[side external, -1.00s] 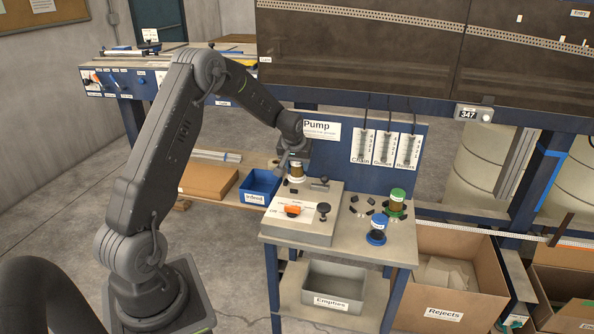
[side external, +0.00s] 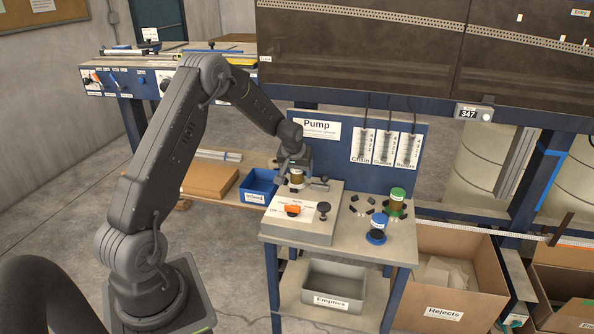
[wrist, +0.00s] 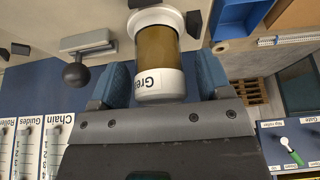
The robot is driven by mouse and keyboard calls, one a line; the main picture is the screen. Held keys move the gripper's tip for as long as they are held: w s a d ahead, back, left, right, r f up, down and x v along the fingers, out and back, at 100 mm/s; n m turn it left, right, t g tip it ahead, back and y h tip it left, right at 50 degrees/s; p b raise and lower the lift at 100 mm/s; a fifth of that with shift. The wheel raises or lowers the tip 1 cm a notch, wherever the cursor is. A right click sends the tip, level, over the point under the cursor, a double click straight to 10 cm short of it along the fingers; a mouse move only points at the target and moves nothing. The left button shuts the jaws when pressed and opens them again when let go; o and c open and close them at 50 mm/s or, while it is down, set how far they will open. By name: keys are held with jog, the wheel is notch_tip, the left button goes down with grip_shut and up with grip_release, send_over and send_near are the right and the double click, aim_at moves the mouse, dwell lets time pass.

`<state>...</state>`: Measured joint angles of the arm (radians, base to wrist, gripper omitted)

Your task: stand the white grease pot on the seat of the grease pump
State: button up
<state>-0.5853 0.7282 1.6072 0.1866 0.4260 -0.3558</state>
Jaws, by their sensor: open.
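The white grease pot (wrist: 160,84) has an amber body, a white band lettered "Gre" and a wide white rim at its far end. In the side view the pot (side external: 297,179) looks upright over the back left of the grease pump's top (side external: 303,226). The seat is mostly hidden beneath it, so I cannot tell how exactly it sits. My gripper (side external: 295,170) is directly above the pot, pointing down. In the wrist view its jaws (wrist: 160,82) are open, one on each side of the pot's labelled end, with gaps showing.
A green-capped pot (side external: 397,194) and a blue-capped pot (side external: 378,222) stand on the bench at right, near small black parts. An orange knob (side external: 292,210) and a black knob (side external: 323,208) stick up from the pump. A blue bin (side external: 260,186) is at left; the Pump board rises behind.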

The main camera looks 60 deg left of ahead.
jog(key=shift+r, duration=0.1)
jog(key=s+d+r+m, duration=0.1)
jog(key=s+d+r, duration=0.2)
jog(key=d+r, duration=0.45)
jog(key=s+d+r+m, duration=0.1)
jog(key=s+d+r, duration=0.3)
jog(key=r, duration=0.6)
jog(key=s+d+r+m+t+h, duration=0.2)
jog(key=s+d+m, duration=0.5)
jog(key=s+d, duration=1.3)
notch_tip(320, 180, up, 2)
jog(key=shift+d+r+h, duration=0.1)
jog(key=shift+d+h, duration=0.15)
jog(key=shift+h, duration=0.35)
jog(key=shift+w, duration=0.1)
jog(key=shift+c, duration=0.3)
